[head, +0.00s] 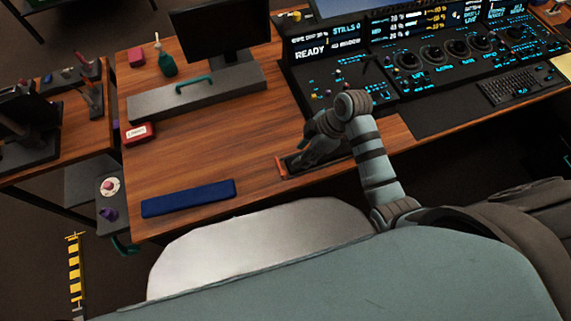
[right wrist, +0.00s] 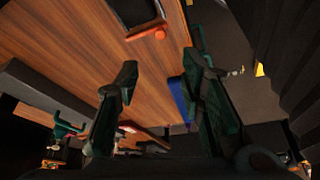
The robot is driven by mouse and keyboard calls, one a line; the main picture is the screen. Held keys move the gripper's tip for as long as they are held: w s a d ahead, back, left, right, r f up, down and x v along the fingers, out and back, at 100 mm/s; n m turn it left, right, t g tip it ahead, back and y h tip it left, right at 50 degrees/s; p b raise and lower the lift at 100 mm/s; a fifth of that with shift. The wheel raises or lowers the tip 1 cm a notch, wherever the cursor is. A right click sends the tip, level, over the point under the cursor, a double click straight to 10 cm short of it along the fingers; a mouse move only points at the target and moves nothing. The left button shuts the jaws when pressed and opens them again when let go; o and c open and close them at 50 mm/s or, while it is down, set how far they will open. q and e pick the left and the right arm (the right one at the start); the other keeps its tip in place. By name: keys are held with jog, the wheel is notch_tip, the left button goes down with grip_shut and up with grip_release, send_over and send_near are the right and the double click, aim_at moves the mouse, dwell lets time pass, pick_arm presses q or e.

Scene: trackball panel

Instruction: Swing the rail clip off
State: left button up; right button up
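The rail clip seems to be the orange piece (head: 281,166) at the left end of a dark rail-like base on the wooden desk's front edge. In the right wrist view, an orange bar with a rounded end (right wrist: 147,33) lies against a dark block, ahead of the fingertips. My right gripper (head: 300,160) is low over the dark base, just right of the orange piece, and hides part of it. In the right wrist view my right gripper (right wrist: 163,62) has its dark green fingers spread, with bare wood between them. I cannot see my left gripper.
A blue bar (head: 188,198) lies at the desk's front left. A grey box with a teal handle (head: 196,93), a red box (head: 138,134) and a green bottle (head: 166,63) stand farther back. The control console (head: 345,85) is behind my right gripper. Bare wood lies left of the clip.

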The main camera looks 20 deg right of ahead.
aim_at(283, 173)
jog(key=b+x, duration=0.3)
jog(key=x, duration=1)
jog(key=shift+d+f, duration=0.1)
jog(key=shift+d, duration=0.05)
grip_shut()
